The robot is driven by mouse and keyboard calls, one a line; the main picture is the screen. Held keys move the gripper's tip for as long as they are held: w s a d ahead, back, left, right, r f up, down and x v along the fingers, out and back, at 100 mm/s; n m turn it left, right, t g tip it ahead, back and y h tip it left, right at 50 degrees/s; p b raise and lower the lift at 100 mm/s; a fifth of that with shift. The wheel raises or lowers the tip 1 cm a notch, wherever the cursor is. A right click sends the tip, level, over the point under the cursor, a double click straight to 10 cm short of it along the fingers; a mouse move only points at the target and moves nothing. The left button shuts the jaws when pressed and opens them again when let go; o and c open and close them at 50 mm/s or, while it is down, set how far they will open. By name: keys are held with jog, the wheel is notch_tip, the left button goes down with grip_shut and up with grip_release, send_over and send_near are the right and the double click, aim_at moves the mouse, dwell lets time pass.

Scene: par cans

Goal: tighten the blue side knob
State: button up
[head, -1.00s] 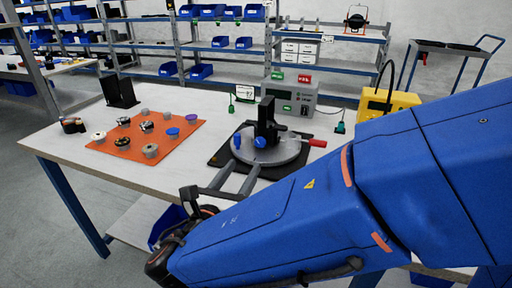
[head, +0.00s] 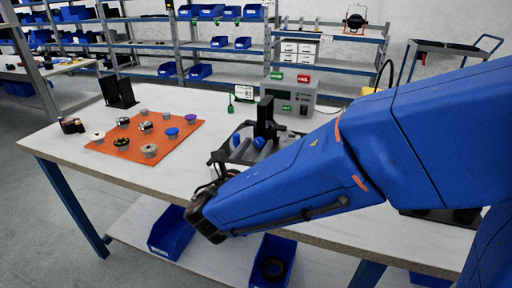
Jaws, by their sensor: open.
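The blue side knob (head: 259,142) shows at the front of a black upright fixture (head: 266,120) on the workbench. A second small blue part (head: 236,139) shows to its left.
An orange mat (head: 185,128) with several small knobs lies to the left on the workbench (head: 180,182). A black stand (head: 118,92) is behind it. A grey instrument box (head: 290,95) stands behind the fixture. Blue bins (head: 170,232) sit on the shelf below.

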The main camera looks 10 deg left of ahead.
jog(key=shift+c, duration=0.6)
jog(key=c, duration=1)
jog(key=shift+o, duration=0.2)
jog(key=shift+m, duration=0.3)
jog(key=shift+m, duration=2.8)
jog(key=o, duration=1.1)
